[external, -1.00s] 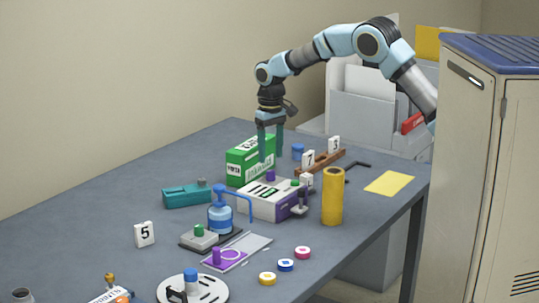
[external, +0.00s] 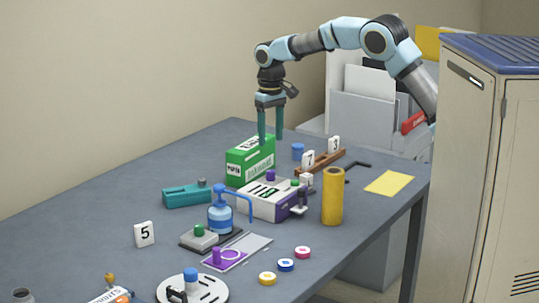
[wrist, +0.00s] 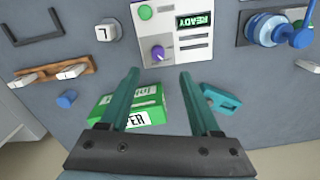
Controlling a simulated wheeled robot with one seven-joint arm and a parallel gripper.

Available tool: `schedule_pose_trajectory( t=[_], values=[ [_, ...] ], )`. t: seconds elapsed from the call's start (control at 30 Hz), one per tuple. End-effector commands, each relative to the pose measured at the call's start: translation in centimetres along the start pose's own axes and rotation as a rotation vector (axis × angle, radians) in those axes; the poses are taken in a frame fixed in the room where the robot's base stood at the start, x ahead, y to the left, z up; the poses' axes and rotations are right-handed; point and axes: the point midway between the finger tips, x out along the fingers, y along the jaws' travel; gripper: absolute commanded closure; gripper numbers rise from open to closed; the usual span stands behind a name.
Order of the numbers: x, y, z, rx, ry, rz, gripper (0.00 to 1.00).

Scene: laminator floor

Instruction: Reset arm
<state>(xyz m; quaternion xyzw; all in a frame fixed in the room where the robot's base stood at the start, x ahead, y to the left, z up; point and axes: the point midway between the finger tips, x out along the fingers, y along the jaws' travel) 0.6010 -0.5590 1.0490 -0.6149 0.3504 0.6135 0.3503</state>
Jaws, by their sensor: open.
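My gripper (external: 270,138) points straight down above the back of the table, with its two teal fingers apart and nothing between them. It also shows in the wrist view (wrist: 156,75), open and empty. Just below it stands a green box (external: 250,160), which also shows in the wrist view (wrist: 147,108), partly hidden by the left finger. The fingertips overlap the top of the box in the external view; I cannot tell the exact gap.
A white and purple laminator (external: 268,201) stands in front of the green box. Around it are a teal stapler-like tool (external: 186,196), a blue pump bottle (external: 220,216), a yellow cylinder (external: 332,196) and a wooden rack (external: 320,161). The table's left part (external: 95,215) is mostly clear.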

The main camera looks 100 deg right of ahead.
Motion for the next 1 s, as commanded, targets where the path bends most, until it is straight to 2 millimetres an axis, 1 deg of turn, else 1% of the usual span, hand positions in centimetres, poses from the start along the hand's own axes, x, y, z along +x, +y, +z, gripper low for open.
schedule_pose_trajectory(
  t=[0.07, 0.17, 0.2, 0.27, 0.3, 0.37, 0.4, 0.47, 0.5, 0.57, 0.6, 0.7, 0.8, 0.83, 0.9, 1.0],
  values=[
    [0.1, -1.6, 1.6, -0.040, 0.002, -0.005, 0.36],
    [0.7, -4.4, 5.4, -0.129, 0.013, -0.013, 0.36],
    [1.0, -5.7, 7.4, -0.176, 0.018, -0.015, 0.36],
    [1.5, -7.5, 10.9, -0.253, 0.028, -0.021, 0.36],
    [1.9, -8.5, 13.3, -0.306, 0.037, -0.025, 0.36],
    [2.6, -9.8, 17.0, -0.389, 0.049, -0.030, 0.36],
    [3.0, -10.4, 19.6, -0.444, 0.056, -0.033, 0.36],
    [3.7, -10.9, 23.5, -0.527, 0.069, -0.039, 0.36],
    [4.2, -11.1, 26.1, -0.583, 0.077, -0.043, 0.36],
    [5.0, -11.0, 29.8, -0.665, 0.089, -0.047, 0.36],
    [5.4, -10.7, 32.0, -0.714, 0.095, -0.050, 0.36],
    [6.5, -9.8, 36.5, -0.820, 0.112, -0.057, 0.36],
    [7.2, -8.7, 39.4, -0.891, 0.123, -0.060, 0.36],
    [7.4, -8.5, 40.0, -0.906, 0.124, -0.061, 0.36],
    [7.6, -8.1, 40.9, -0.929, 0.128, -0.063, 0.36],
    [7.8, -7.9, 41.3, -0.940, 0.130, -0.063, 0.36]
  ],
)
